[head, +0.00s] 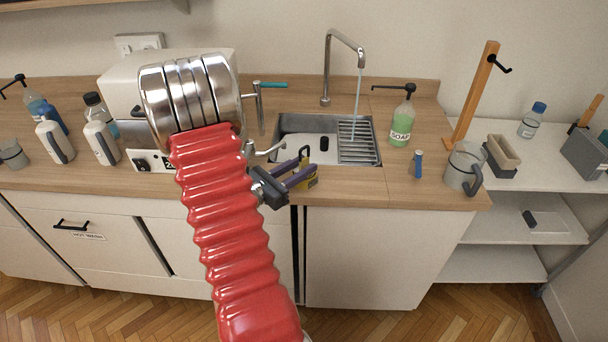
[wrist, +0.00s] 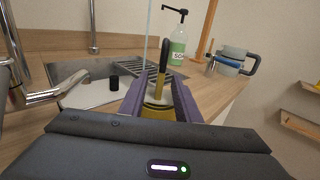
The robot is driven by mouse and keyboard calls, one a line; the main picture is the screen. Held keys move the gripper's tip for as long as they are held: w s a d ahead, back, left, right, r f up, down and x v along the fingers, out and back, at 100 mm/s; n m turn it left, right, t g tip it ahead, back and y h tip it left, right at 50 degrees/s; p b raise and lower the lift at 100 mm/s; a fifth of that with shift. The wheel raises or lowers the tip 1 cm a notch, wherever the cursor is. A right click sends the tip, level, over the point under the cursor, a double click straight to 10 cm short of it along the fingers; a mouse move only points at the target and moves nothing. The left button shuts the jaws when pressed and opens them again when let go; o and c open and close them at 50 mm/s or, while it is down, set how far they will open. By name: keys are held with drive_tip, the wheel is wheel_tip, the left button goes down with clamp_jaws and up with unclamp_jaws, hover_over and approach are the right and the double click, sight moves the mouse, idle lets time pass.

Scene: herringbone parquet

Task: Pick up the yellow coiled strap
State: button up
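The yellow coiled strap (head: 311,183) is at the front edge of the sink, partly hidden by my gripper (head: 305,166) in the head view. In the wrist view, the strap (wrist: 156,112) shows as a yellow coil low between my fingers, with a narrow yellow part and a dark end standing up. My gripper also shows in the wrist view (wrist: 158,88), its two purple fingers apart on either side of the strap. Gaps show between the fingers and the upright part. The strap's lower part is hidden by the fingers and gripper body.
The sink (head: 285,147) has a running faucet (head: 328,70) and a small black item (head: 324,144). A soap bottle (head: 401,122), a blue item (head: 418,164) and a grey mug (head: 463,166) stand to the right.

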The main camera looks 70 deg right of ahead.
idle(0.3)
drive_tip(key=shift+x, duration=2.6)
drive_tip(key=shift+r, duration=0.15)
clamp_jaws()
